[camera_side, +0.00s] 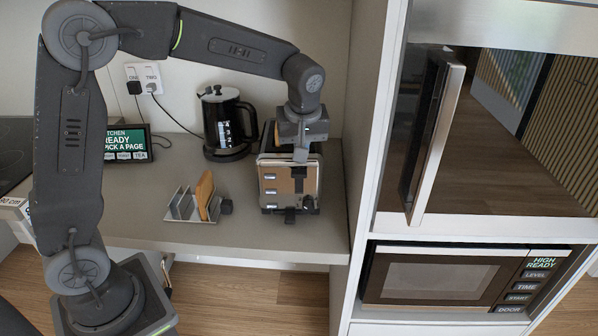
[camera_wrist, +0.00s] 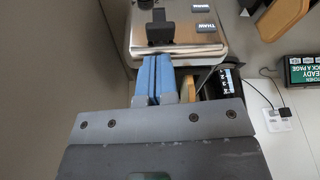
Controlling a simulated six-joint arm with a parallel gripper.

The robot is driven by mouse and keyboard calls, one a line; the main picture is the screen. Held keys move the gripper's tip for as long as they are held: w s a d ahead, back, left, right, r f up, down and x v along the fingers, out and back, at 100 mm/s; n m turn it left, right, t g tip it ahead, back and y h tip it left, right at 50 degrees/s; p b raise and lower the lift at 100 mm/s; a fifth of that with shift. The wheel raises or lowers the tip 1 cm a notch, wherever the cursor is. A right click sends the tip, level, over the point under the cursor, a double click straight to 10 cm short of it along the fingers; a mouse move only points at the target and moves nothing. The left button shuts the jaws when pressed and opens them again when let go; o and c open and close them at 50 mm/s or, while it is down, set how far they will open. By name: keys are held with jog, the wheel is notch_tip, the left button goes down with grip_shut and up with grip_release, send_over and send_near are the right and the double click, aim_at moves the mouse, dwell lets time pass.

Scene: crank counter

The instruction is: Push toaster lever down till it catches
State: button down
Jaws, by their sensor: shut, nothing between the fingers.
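The toaster (camera_side: 283,197) is a shiny metal box on the counter, with several buttons on its front. Its black lever (camera_side: 299,172) appears high on the front face, partly behind my fingers, and also shows in the wrist view (camera_wrist: 160,31). My gripper (camera_side: 301,156) is shut and empty, pointing down at the toaster's top front edge, just above the lever. In the wrist view its blue fingers (camera_wrist: 152,62) are together, with their tips close to the lever. I cannot tell whether they touch it. Brown bread (camera_side: 268,136) shows at the toaster's top.
A rack (camera_side: 182,206) with a brown slice (camera_side: 204,190) stands left of the toaster. A tall cabinet wall (camera_side: 362,130) stands close on the right.

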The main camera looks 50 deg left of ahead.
aim_at(299, 173)
jog(key=shift+x, duration=2.55)
jog(key=d+f, duration=0.1)
jog(key=s+f, duration=0.1)
jog(key=f, duration=0.1)
jog(key=d+f, duration=0.1)
jog(key=f, duration=0.1)
jog(key=shift+s+d, duration=0.3)
jog(key=shift+s, duration=0.05)
jog(key=v, duration=1.4)
